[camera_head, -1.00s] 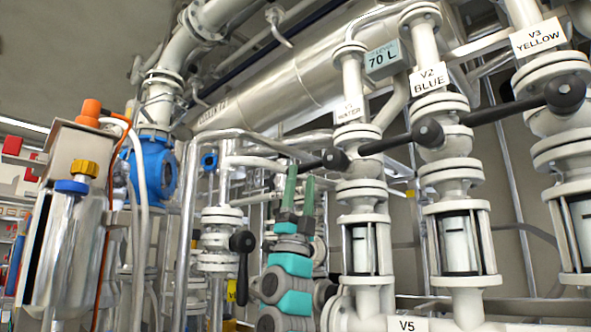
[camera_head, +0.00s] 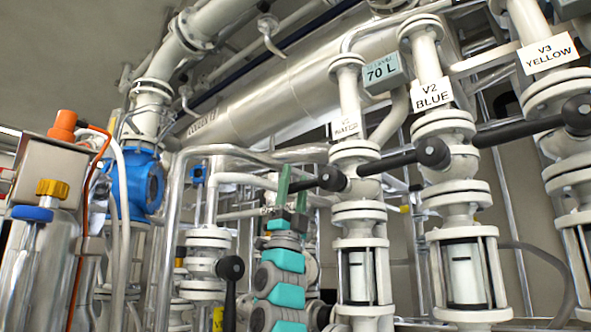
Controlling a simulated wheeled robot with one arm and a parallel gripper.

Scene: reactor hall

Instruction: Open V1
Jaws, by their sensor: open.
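My gripper (camera_head: 293,195), with two green upright fingers, is at the lever's left part. Its fingers are apart and overlap the lever in view. I cannot tell whether they touch it or have it between them. My teal and grey wrist (camera_head: 283,275) rises from below.
The V2 lever (camera_head: 392,161) and V3 lever (camera_head: 520,127) also point left; V2's tip is close to the V1 pipe. A smaller valve with a black lever (camera_head: 229,295) hanging down is at lower left. A metal canister (camera_head: 40,260) stands at far left.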

